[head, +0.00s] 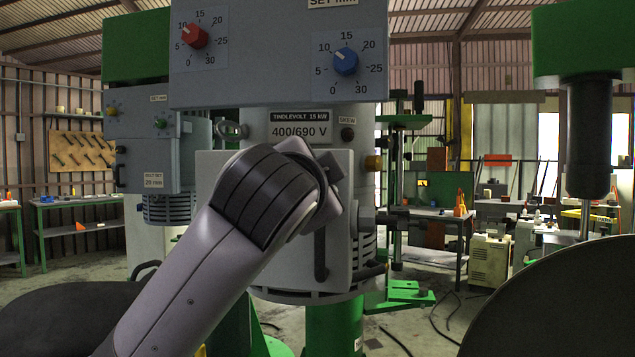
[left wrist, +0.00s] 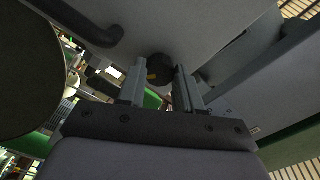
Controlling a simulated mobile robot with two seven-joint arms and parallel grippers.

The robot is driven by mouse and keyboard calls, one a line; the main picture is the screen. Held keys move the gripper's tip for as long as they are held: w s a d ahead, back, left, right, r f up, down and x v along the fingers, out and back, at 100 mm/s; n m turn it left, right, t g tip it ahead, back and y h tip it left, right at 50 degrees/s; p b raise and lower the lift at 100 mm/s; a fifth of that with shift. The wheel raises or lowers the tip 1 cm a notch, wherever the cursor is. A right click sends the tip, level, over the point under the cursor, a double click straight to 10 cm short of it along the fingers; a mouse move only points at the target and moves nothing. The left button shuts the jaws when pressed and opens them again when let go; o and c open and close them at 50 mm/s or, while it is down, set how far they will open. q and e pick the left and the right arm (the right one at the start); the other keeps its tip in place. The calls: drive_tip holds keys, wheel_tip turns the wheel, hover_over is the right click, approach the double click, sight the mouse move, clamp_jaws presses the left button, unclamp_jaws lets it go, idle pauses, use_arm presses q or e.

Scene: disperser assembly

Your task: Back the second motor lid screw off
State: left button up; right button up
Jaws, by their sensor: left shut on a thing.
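The motor lid (head: 222,180) is a pale grey panel on the front of the mixer's motor housing, with a dark curved handle (head: 321,255). My left arm crosses in front of it in the head view and hides part of the lid. In the left wrist view my left gripper (left wrist: 159,76) is closed on a dark round motor lid screw (left wrist: 157,66) with a small yellow mark. The screw is between the fingertips, close to the grey lid surface (left wrist: 190,25). I cannot tell how far it is backed out. My right gripper is in neither view.
Above the lid is a control box with a red dial (head: 194,35) and a blue dial (head: 345,62). A large dark disc (head: 560,300) fills the lower right.

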use_arm(q)
drive_tip(key=shift+n, duration=0.6)
drive_tip(key=o, duration=1)
drive_tip(key=shift+o, duration=0.2)
drive_tip(key=s+a+b, duration=0.1)
drive_tip(key=s, duration=0.6)
drive_tip(key=shift+a+b, duration=0.2)
drive_tip(key=shift+b, duration=0.2)
